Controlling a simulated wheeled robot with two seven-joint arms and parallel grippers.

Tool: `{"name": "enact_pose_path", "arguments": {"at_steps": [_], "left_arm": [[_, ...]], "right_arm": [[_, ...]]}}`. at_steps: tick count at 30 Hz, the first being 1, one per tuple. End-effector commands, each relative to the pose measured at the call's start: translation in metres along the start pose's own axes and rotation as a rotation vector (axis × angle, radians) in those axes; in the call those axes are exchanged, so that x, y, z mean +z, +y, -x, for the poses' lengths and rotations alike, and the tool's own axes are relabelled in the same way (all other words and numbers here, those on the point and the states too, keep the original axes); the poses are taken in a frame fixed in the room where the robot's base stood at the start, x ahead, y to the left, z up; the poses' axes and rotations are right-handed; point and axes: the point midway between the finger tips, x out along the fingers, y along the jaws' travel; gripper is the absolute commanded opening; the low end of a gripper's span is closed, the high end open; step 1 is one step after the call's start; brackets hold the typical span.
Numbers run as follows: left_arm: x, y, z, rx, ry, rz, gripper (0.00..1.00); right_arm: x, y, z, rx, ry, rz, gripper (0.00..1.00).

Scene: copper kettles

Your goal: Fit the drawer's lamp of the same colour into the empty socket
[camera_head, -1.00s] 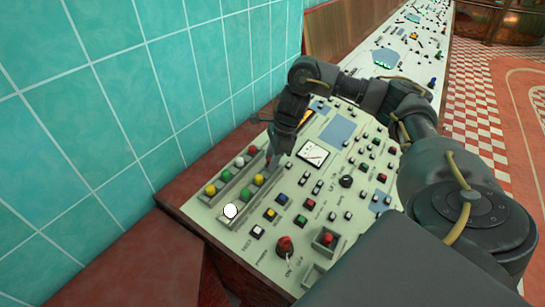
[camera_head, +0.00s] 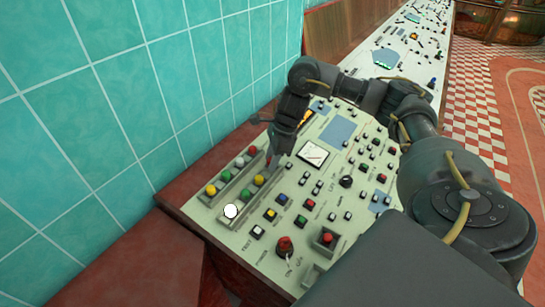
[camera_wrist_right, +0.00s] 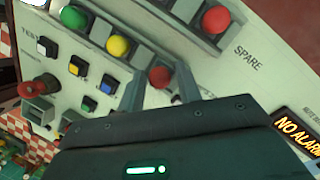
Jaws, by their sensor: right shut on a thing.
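My right gripper (camera_head: 273,161) is over the far end of the nearer lamp row on the sloping panel. In the right wrist view my right gripper (camera_wrist_right: 160,88) is shut on a red lamp (camera_wrist_right: 160,77), in line with the row's yellow lamp (camera_wrist_right: 118,46) and green lamp (camera_wrist_right: 73,17). I cannot tell whether the red lamp is fully seated, as the fingers hide its base. In the head view this row also has a bright white lamp (camera_head: 231,211) at its near end. My left gripper is not in view.
A parallel row behind has yellow (camera_head: 211,190), green (camera_head: 224,175), white (camera_head: 239,161) and red (camera_head: 252,150) lamps. A red knob (camera_head: 285,244) and a boxed red button (camera_head: 327,238) stand at the panel's front. A teal tiled wall (camera_head: 150,90) rises on the left.

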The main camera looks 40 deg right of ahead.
Motion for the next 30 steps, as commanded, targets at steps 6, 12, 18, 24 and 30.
{"name": "enact_pose_path", "arguments": {"at_steps": [6,12,18,24,30], "left_arm": [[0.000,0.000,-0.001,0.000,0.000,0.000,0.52],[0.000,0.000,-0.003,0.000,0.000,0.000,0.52],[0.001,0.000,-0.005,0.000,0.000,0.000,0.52],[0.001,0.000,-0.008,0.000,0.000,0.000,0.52],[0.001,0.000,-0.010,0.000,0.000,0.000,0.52]], "right_arm": [[0.000,0.000,-0.001,0.000,0.000,0.000,0.13],[-0.001,0.000,-0.003,0.000,0.000,0.000,0.13],[-0.002,0.000,-0.006,0.000,0.000,0.000,0.13],[-0.003,0.000,-0.009,0.000,0.000,0.000,0.13],[-0.004,0.000,-0.012,0.000,0.000,0.000,0.13]]}}
